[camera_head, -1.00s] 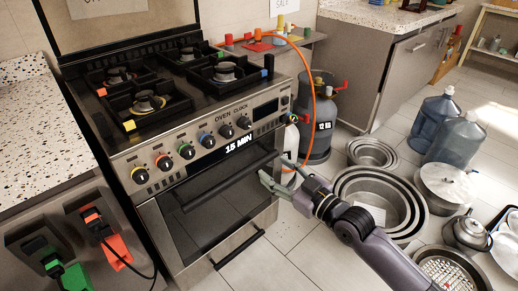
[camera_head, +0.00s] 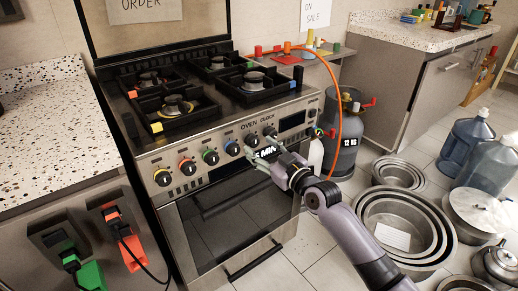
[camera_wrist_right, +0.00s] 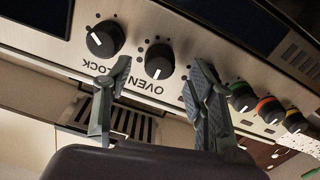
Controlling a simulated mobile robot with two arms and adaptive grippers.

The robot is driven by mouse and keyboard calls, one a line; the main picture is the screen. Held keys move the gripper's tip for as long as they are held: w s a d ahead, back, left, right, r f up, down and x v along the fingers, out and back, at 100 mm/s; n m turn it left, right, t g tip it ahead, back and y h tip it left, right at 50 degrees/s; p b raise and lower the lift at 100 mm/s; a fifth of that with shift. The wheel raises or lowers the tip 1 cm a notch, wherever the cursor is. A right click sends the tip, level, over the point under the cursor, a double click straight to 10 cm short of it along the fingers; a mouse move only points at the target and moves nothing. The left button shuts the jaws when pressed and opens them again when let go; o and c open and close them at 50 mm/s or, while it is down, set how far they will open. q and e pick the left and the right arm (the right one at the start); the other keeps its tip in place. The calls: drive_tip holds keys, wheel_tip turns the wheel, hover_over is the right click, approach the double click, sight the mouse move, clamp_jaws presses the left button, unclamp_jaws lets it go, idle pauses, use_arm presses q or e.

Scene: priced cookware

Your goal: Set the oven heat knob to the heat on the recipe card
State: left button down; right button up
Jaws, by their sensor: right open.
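The oven knob (camera_head: 251,140) is black and sits on the stove's front panel, under the OVEN label. In the right wrist view, the oven knob (camera_wrist_right: 158,62) has a white mark pointing toward that label. The clock knob (camera_wrist_right: 105,38) is beside it, its mark at an angle. My right gripper (camera_head: 263,153) is open at the panel, close to the oven and clock knobs. In the wrist view, the right gripper's (camera_wrist_right: 156,92) two fingers are spread either side of the oven knob's line, with nothing between them. Contact cannot be told.
Colour-ringed burner knobs run along the panel, including a green one (camera_head: 210,156). A gas cylinder (camera_head: 343,140) with an orange hose stands right of the stove. Nested pans (camera_head: 445,232) lie on the floor.

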use_arm(q)
drive_tip(key=shift+r, duration=0.55)
use_arm(e)
drive_tip(key=shift+x, duration=0.85)
drive_tip(key=c, duration=1.1)
drive_tip(key=shift+c, duration=0.2)
